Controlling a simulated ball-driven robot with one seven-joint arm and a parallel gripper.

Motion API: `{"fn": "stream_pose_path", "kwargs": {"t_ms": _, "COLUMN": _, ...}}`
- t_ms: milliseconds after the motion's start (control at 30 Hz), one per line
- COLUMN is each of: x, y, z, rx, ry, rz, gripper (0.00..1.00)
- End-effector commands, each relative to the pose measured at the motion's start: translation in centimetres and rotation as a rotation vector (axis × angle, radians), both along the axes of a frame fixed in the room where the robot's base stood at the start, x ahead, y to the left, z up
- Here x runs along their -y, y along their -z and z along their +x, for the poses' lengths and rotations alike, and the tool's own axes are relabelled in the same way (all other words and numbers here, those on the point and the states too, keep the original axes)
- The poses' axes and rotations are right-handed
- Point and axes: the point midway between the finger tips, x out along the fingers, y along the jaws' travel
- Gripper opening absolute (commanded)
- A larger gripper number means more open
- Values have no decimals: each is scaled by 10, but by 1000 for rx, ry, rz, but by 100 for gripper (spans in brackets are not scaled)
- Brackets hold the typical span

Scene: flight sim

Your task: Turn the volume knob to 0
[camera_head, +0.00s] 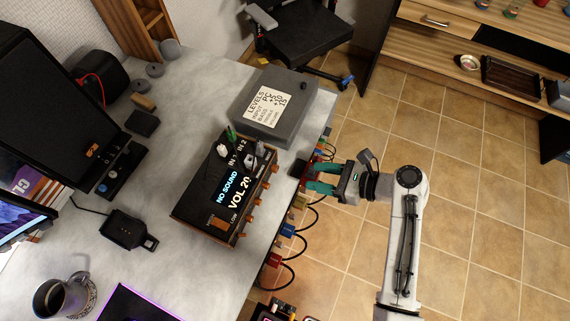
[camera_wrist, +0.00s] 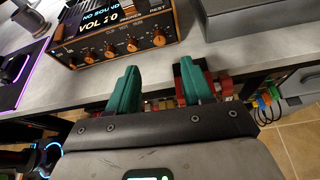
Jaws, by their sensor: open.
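The audio box (camera_head: 215,195) is black with wood-coloured trim and stands on the grey desk. Its display (camera_head: 233,188) reads "NO SOUND" and "VOL 20". Orange knobs line its front; in the wrist view one knob (camera_wrist: 158,38) is at the right and another (camera_wrist: 108,52) further left. The knob labels are too small to tell which is volume. My gripper (camera_head: 310,178) has green fingers and is just right of the desk edge, apart from the box. In the wrist view my gripper (camera_wrist: 156,74) is open and empty, below the knobs.
A grey case (camera_head: 292,128) with a "LEVELS" note lies behind the box. Cables and coloured connectors (camera_head: 288,230) hang along the desk edge. A speaker (camera_head: 50,95), a mug (camera_head: 60,297) and a small black stand (camera_head: 128,230) are on the left. Tiled floor lies open at right.

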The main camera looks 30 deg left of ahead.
Motion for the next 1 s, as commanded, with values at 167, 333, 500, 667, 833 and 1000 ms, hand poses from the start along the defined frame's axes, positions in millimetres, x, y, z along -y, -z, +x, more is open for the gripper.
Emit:
{"fn": "stream_pose_path", "kwargs": {"t_ms": 167, "x": -24, "y": 11, "z": -4, "rx": 0, "ry": -5, "rz": -1, "gripper": 50}}
{"fn": "stream_pose_path", "kwargs": {"t_ms": 333, "x": -53, "y": 22, "z": -6, "rx": 3, "ry": -4, "rz": 1, "gripper": 50}}
{"fn": "stream_pose_path", "kwargs": {"t_ms": 500, "x": -78, "y": 33, "z": -8, "rx": 3, "ry": -4, "rz": 1, "gripper": 50}}
{"fn": "stream_pose_path", "kwargs": {"t_ms": 667, "x": -91, "y": 39, "z": -9, "rx": 4, "ry": -1, "rz": 1, "gripper": 50}}
{"fn": "stream_pose_path", "kwargs": {"t_ms": 833, "x": -96, "y": 40, "z": -10, "rx": 4, "ry": -1, "rz": 2, "gripper": 50}}
{"fn": "stream_pose_path", "kwargs": {"t_ms": 1000, "x": -96, "y": 40, "z": -10, "rx": 5, "ry": -1, "rz": 2, "gripper": 50}}
